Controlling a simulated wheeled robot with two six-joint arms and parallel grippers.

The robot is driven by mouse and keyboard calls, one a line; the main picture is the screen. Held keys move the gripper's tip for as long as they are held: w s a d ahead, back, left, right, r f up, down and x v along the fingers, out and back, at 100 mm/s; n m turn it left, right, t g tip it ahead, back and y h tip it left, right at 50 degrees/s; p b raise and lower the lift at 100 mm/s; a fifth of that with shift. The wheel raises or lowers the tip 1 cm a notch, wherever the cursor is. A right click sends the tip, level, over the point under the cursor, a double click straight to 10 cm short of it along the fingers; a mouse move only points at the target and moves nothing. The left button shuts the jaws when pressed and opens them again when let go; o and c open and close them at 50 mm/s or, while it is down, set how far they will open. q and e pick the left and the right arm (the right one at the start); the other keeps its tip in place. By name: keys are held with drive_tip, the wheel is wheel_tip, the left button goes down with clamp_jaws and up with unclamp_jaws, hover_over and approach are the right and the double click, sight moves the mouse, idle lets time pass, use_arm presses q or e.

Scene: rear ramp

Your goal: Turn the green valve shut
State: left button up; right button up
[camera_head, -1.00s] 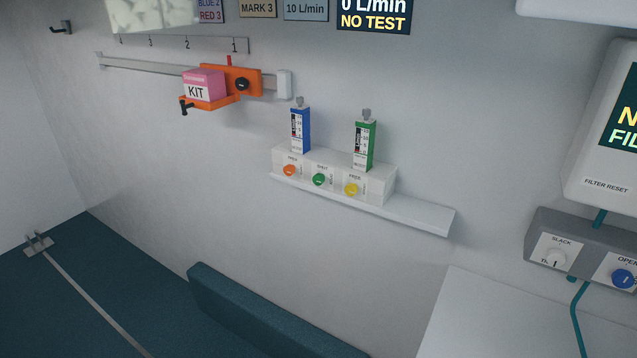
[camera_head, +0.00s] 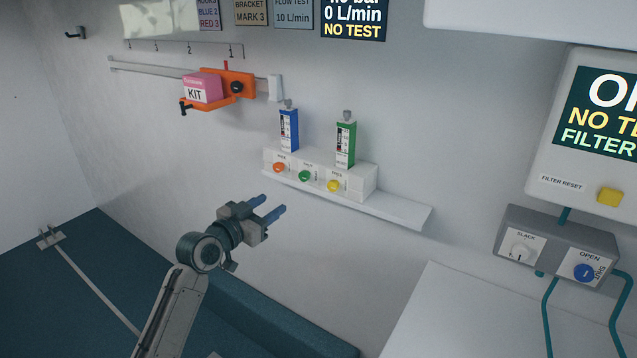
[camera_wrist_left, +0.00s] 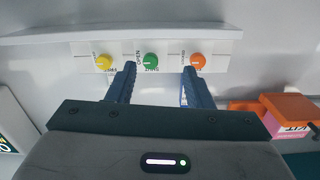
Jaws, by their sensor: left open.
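The green valve (camera_head: 304,175) is a round knob on the front of a white block (camera_head: 358,185) on the wall, between an orange knob (camera_head: 278,167) and a yellow knob (camera_head: 333,186). My left gripper (camera_head: 273,204) is open and empty, in front of and below the block, pointing toward it, and appears apart from the knobs. In the left wrist view the picture is turned over: the green valve (camera_wrist_left: 151,60) shows between the two blue fingers, nearer the left one, with the orange knob beyond the right one. My right gripper is out of view.
An orange bracket with a pink kit box (camera_head: 201,88) is up left. A grey panel with a blue knob (camera_head: 584,272) is at right.

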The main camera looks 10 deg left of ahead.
sight(302, 178)
use_arm(q)
drive_tip(key=shift+m+h, duration=0.3)
drive_tip(key=shift+m, duration=0.1)
drive_tip(key=w+d+r, duration=0.1)
drive_tip(key=w, duration=0.1)
drive_tip(key=w+d+r+p, duration=0.1)
drive_tip(key=w+d, duration=0.1)
drive_tip(key=w, duration=0.1)
drive_tip(key=w+d+r+p, duration=0.1)
drive_tip(key=w+d, duration=0.1)
drive_tip(key=w, duration=0.1)
drive_tip(key=shift+w, duration=0.25)
drive_tip(key=shift+w+d+p, duration=0.15)
drive_tip(key=shift+w+p, duration=0.15)
drive_tip(key=shift+w, duration=0.2)
drive_tip(key=shift+f, duration=0.1)
drive_tip(key=c, duration=1)
